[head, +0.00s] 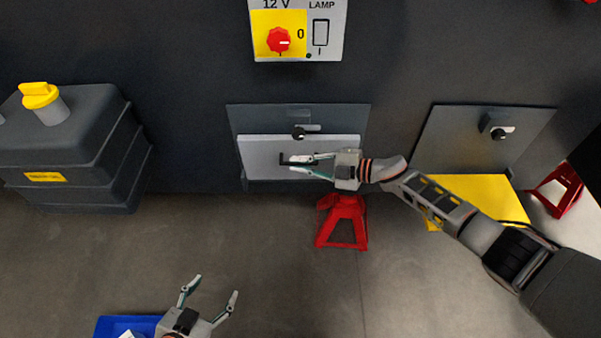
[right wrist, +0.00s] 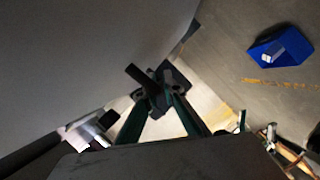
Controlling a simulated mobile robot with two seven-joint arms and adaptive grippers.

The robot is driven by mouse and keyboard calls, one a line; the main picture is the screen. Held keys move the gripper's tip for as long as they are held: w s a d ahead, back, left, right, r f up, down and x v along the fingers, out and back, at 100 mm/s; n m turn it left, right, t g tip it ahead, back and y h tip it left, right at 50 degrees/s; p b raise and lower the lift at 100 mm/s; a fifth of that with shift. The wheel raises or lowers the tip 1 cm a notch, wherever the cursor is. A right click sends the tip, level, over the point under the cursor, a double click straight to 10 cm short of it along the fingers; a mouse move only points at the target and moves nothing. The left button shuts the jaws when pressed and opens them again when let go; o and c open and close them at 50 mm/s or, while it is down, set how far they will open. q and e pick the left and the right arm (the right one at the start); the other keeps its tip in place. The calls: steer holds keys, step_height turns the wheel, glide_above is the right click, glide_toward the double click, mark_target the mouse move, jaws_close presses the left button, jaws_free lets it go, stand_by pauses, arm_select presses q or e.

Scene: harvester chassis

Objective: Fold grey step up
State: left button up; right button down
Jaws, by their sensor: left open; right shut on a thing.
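The grey step (head: 262,148) is a light grey panel in front of a darker plate (head: 250,118) on the dark chassis wall, at the middle of the head view. How far it is tilted is hard to tell. A black knob (head: 299,133) sits at its upper edge. My right gripper (head: 298,163) reaches in from the right and is shut on the step's black handle (head: 284,158). In the right wrist view the fingers close on the dark handle (right wrist: 141,77), beside a large grey surface (right wrist: 90,60). My left gripper (head: 212,291) is open and empty, low at the left, away from the step.
A red stand (head: 343,222) is on the floor just below the step. A dark tank with a yellow cap (head: 39,95) is at the left. A grey hatch (head: 470,135) and yellow plate (head: 505,200) are at the right. A blue bin (head: 108,326) is near my left gripper.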

steer(key=shift+w+r, duration=0.45)
steer(key=shift+w, duration=0.3)
steer(key=c, duration=2.4)
jaws_free()
steer(key=shift+w, duration=0.1)
steer(key=shift+c, duration=0.2)
steer(key=shift+a+f, duration=0.1)
steer(key=shift+f, duration=0.1)
